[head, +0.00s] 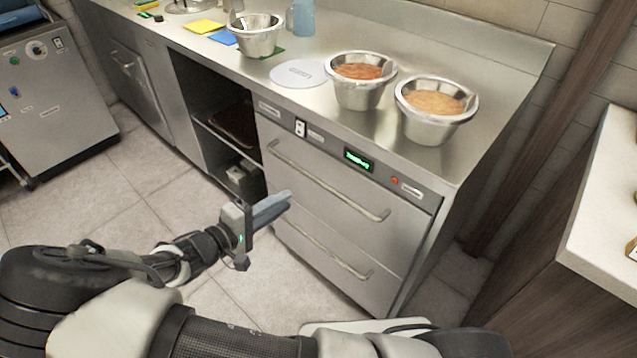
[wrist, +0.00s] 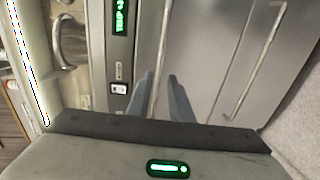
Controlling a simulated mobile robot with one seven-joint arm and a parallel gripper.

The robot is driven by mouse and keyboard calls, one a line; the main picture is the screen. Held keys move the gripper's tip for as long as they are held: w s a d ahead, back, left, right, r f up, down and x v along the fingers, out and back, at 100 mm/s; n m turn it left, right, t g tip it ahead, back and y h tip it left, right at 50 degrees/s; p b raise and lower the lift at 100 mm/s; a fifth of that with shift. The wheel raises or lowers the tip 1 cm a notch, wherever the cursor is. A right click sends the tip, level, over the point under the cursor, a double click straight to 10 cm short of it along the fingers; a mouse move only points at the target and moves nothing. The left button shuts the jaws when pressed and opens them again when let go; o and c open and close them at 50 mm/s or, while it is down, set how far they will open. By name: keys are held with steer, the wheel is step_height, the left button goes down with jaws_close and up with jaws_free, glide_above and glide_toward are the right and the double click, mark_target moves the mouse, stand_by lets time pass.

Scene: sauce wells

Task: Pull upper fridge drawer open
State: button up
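The upper fridge drawer (head: 345,192) is a flat steel front below the control panel, and it is shut. Its long bar handle (head: 330,184) runs across the top of the front. In the wrist view the upper handle (wrist: 163,42) lines up with the gap between my fingertips. My gripper (head: 289,200) is in front of the unit near the handle's left end. In the wrist view my gripper (wrist: 160,76) is open, with two blue-grey fingers apart and nothing visibly held. Whether the fingertips reach the bar is hard to tell.
The lower drawer (head: 305,262) is shut, with its own handle (head: 325,248). The control panel (head: 330,150) has a green display. Metal bowls of sauce (head: 362,92) stand on the counter above. An open shelf bay (head: 215,115) lies left, and a white counter (head: 605,225) stands right.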

mark_target(316, 182)
steer(key=b+x, duration=0.2)
steer(key=x, duration=1.2)
jaws_close()
